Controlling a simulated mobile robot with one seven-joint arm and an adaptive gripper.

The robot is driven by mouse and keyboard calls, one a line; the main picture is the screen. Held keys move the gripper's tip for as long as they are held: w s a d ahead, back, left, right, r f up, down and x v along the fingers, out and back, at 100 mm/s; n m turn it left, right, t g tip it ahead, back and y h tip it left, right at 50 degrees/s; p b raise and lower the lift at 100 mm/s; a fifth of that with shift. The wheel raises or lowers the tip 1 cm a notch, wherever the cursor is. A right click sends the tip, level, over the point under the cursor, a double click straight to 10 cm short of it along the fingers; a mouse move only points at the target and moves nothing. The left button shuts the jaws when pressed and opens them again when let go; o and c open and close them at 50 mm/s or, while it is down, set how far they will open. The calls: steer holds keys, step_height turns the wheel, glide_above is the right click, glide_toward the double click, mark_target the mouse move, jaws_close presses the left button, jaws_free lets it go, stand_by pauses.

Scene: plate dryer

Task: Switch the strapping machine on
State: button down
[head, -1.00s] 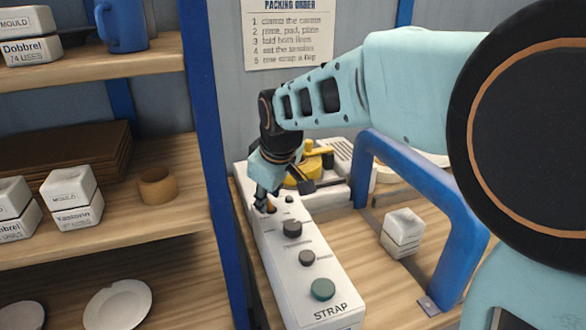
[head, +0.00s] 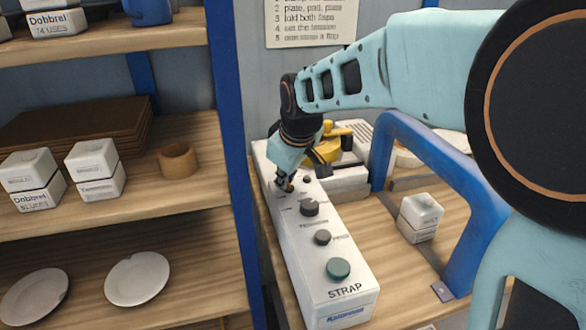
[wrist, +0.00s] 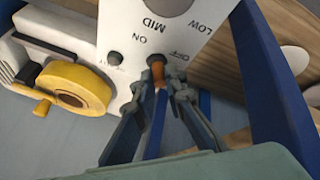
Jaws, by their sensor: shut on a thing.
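The strapping machine's long white control box (head: 352,299), marked STRAP, runs away from me on the bench. At its far end my gripper (head: 284,187) points down at the panel. In the wrist view my gripper (wrist: 156,88) has its two fingers closed around a small orange-brown switch lever (wrist: 157,70). The lever stands between the printed words ON and OFF. I cannot tell which way it is set. In the head view the lever (head: 289,188) is mostly hidden by the fingers.
Dark knobs (head: 310,208) and a green button (head: 338,268) line the box nearer me. A blue arch (head: 455,230) stands to the right, with a white block (head: 420,215) under it. A yellow reel (wrist: 75,88) is beside the panel. Shelves (head: 190,212) stand at left.

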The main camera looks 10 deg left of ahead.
mark_target(299, 190)
steer(key=shift+w+d, duration=0.1)
steer(key=shift+d, duration=0.05)
steer(key=shift+w+d+y, duration=0.1)
steer(key=shift+d+y, duration=0.1)
steer(key=shift+y, duration=0.3)
steer(key=shift+w+d+f+m+g+y+b, duration=0.1)
steer(key=shift+w+d+m+g+y+b, duration=0.25)
steer(key=shift+g+y+b, duration=0.35)
steer(key=y+b, duration=0.2)
steer(key=b, duration=0.1)
steer(key=shift+d+f+m+g, duration=0.25)
steer(key=shift+d+g, duration=0.05)
steer(key=shift+d, duration=0.1)
steer(key=y+b, duration=0.1)
steer(key=b, duration=0.1)
steer(key=y+b, duration=0.1)
steer(key=b, duration=0.1)
steer(key=shift+w+d+r+m+g, duration=0.15)
steer(key=shift+w+d+m+g, duration=0.05)
steer(key=shift+d+m+g, duration=0.2)
steer(key=c, duration=2)
jaws_free()
steer(key=shift+o, duration=0.2)
